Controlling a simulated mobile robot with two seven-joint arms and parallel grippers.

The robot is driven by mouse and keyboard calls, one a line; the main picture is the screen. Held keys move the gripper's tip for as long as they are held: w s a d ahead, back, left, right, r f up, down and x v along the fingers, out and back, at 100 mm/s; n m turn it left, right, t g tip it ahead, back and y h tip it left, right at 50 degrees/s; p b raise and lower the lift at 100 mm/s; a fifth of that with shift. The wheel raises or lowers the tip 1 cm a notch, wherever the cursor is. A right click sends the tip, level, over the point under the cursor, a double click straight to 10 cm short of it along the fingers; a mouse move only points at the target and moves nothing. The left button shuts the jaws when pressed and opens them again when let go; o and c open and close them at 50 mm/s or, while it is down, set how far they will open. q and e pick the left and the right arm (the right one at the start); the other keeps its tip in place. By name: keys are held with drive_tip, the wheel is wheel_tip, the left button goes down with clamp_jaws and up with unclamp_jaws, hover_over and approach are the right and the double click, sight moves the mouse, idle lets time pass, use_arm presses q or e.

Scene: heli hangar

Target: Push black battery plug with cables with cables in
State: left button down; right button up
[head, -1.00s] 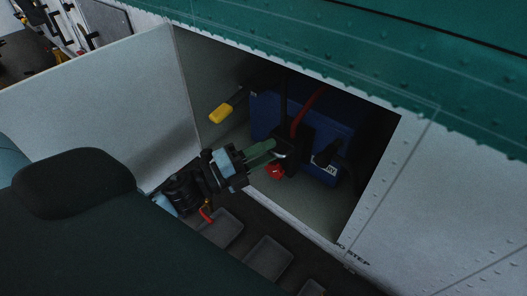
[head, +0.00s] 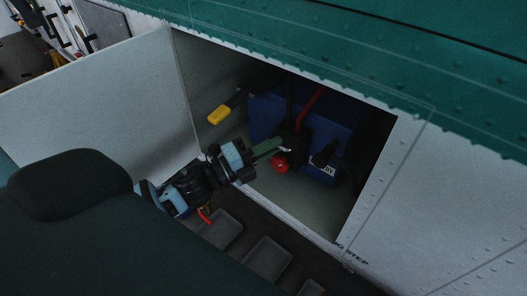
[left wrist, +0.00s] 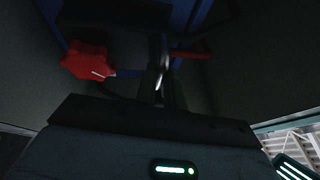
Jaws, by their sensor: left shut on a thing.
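The blue battery (head: 335,133) stands inside an open bay in the aircraft's side. The black battery plug (head: 297,141), with a red cable (head: 310,101) and a dark cable rising from it, is at the battery's front face. A red knob (head: 279,162) is beside the plug's lower left; it also shows in the left wrist view (left wrist: 88,60). My left gripper (head: 281,147) reaches into the bay from the left, its green fingers shut on a bright metal handle at the plug. Whether the plug is fully seated cannot be told. My right gripper is out of view.
A yellow-ended handle (head: 219,115) sticks out at the bay's left. The open white door panel (head: 100,95) stands left of the bay. The bay's sill (head: 315,236) runs below my arm. Grey trays (head: 222,228) lie beneath. The bay floor in front of the battery is clear.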

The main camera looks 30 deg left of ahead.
use_arm(q)
drive_tip(key=shift+w+r, duration=0.1)
drive_tip(key=shift+w, duration=0.15)
drive_tip(key=c, duration=1.8)
unclamp_jaws()
drive_tip(key=shift+c, duration=0.2)
drive_tip(key=o, duration=0.3)
drive_tip(key=shift+w, duration=0.15)
drive_tip(key=shift+o, duration=0.2)
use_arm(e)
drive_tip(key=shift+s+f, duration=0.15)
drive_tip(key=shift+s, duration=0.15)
